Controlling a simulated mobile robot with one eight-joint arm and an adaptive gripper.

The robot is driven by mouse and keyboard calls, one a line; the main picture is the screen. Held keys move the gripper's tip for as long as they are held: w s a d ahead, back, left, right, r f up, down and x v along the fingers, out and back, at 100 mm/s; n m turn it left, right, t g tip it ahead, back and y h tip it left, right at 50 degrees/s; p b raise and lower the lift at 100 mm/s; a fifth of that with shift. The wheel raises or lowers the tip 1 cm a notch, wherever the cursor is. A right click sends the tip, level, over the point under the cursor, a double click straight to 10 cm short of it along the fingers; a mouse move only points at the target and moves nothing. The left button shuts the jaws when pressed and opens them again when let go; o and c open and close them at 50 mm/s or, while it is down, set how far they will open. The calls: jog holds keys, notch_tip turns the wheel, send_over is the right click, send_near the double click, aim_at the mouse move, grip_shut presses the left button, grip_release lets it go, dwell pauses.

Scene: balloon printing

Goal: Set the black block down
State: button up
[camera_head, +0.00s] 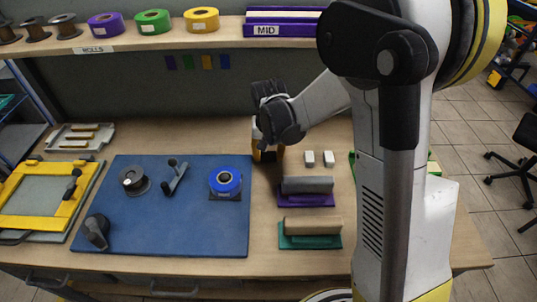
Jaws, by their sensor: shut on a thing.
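My gripper (268,142) is over the back of the wooden table, right of the blue mat's back corner. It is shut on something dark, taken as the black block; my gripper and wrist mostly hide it. Black and yellow parts show low at the gripper, close to the tabletop. I cannot tell from this view whether the held thing touches the table.
The blue mat (200,238) holds a blue roll (225,181), a dark spool (134,180) and black-handled tools. Right of it lie a grey-topped purple block (306,198), a tan-topped green block (310,241) and small light blocks (328,158). A shelf with rolls runs behind.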

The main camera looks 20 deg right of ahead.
jog(key=shift+f+b, duration=0.35)
jog(key=shift+f, duration=0.15)
jog(key=o, duration=1.2)
jog(key=shift+r, duration=0.1)
